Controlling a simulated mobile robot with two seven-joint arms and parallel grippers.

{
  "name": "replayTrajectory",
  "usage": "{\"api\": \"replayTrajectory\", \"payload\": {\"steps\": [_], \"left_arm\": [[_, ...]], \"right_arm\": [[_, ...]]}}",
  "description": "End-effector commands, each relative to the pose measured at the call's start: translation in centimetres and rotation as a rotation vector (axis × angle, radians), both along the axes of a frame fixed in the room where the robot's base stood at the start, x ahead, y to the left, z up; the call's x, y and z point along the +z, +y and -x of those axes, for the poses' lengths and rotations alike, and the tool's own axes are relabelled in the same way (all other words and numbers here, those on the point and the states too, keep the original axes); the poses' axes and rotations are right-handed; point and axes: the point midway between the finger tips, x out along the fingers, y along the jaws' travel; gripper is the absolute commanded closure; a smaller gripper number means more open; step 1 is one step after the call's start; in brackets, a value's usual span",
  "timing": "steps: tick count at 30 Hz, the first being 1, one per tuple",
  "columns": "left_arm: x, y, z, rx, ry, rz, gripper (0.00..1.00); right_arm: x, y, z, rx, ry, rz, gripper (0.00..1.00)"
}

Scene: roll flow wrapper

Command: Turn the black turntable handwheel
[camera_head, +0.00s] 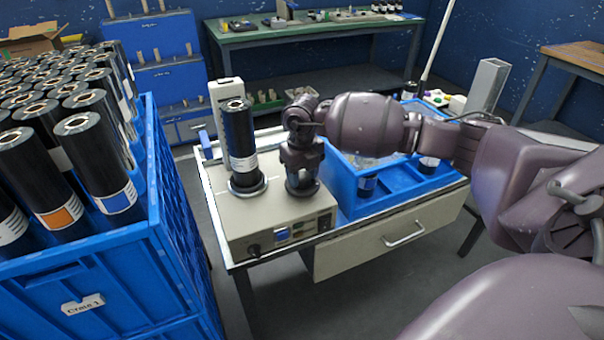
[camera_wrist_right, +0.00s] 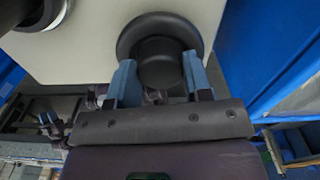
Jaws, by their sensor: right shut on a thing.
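The black turntable handwheel (camera_wrist_right: 158,28) sits on top of the beige machine box (camera_head: 275,220). My right gripper (camera_head: 302,176) points down at it in the head view and covers most of it. In the right wrist view, the blue fingers of the right gripper (camera_wrist_right: 158,75) stand on both sides of the wheel's round black hub, shut on it. A black roll with a white label (camera_head: 240,140) stands upright on the turntable (camera_head: 247,187), left of the handwheel.
A blue crate (camera_head: 150,190) full of upright black rolls stands at the left. A blue tray (camera_head: 345,190) with a few items lies right of the machine on the table. A green workbench (camera_head: 310,38) stands at the back.

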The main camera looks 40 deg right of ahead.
Motion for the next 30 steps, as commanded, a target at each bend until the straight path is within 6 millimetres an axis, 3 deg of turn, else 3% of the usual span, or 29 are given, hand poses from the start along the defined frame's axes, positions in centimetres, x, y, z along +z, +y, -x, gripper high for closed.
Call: {"api": "replayTrajectory", "payload": {"steps": [11, 12, 16, 25, 30], "left_arm": [[0.0, 0.2, 0.0, -0.004, 0.0, -0.006, 0.57], [0.0, 0.2, 0.0, -0.004, 0.0, -0.006, 0.57], [0.1, 0.1, 0.0, -0.003, -0.001, -0.004, 0.57], [0.1, -0.1, -0.1, 0.006, -0.003, 0.005, 0.57], [0.6, -0.2, -0.3, 0.007, -0.011, 0.006, 0.57]], "right_arm": [[0.0, 0.0, 0.0, 0.003, 0.001, 0.001, 0.78], [0.0, 0.0, 0.0, 0.003, 0.001, 0.001, 0.5], [0.0, 0.0, 0.0, 0.003, 0.0, 0.001, 0.3], [0.1, 0.0, 0.0, 0.002, 0.0, 0.0, 0.29], [1.6, 0.0, -0.1, 0.003, -0.004, 0.0, 0.29]]}}
